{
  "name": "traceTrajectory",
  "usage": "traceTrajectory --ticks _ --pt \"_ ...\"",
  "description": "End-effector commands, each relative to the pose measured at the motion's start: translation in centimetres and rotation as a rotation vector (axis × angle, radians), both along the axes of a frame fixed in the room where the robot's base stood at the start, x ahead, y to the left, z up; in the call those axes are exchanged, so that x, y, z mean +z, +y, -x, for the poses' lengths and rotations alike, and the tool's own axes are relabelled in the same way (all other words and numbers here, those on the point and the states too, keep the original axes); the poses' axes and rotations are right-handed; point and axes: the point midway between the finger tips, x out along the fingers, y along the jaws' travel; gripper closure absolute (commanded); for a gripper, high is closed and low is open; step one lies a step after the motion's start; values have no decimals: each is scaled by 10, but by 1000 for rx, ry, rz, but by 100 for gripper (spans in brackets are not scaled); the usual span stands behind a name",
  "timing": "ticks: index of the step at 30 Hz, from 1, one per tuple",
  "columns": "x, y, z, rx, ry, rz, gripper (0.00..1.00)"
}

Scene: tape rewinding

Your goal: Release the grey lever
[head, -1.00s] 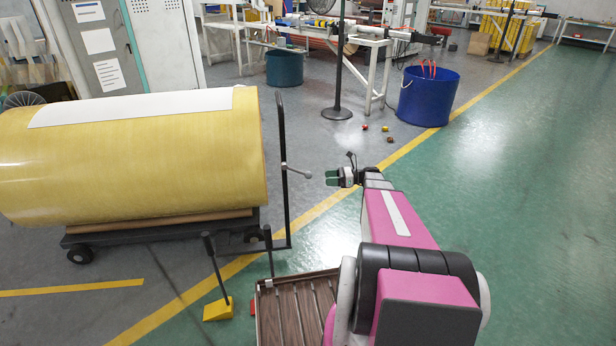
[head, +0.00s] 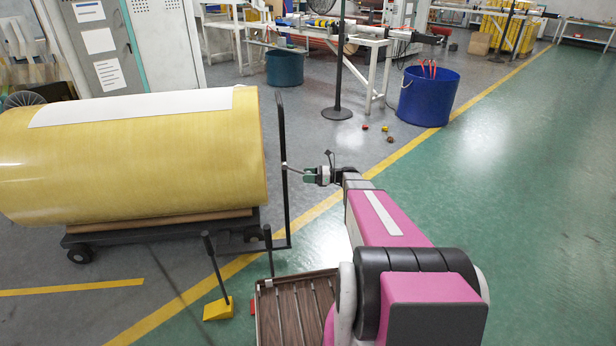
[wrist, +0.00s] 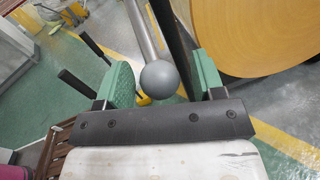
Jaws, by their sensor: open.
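The grey lever (wrist: 145,35) is a rod with a round grey ball at its end, and in the wrist view the ball sits between my two green fingers. My gripper (wrist: 162,85) is open, with a gap on each side of the ball. In the head view my gripper (head: 308,175) is at the free end of the lever (head: 294,167), covering the ball. The lever sticks out to the right from the black upright frame (head: 283,190) of the cart.
A large yellow roll (head: 130,155) lies on a black cart (head: 150,236) at the left. A slatted brown tray (head: 290,300), a yellow wedge (head: 218,309) and black handles stand below. A blue bin (head: 428,97) is at the back right. The green floor at right is clear.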

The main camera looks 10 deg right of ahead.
Motion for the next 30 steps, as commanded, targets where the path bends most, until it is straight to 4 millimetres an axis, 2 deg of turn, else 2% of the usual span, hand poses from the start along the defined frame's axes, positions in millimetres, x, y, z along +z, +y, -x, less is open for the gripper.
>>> traceTrajectory --ticks 8,14,23,30 --pt "0 1 0 0 0 0 38" --pt "0 1 0 0 0 0 100" --pt "4 0 0 1 0 30 100" --pt "18 -6 1 -1 1 156 100"
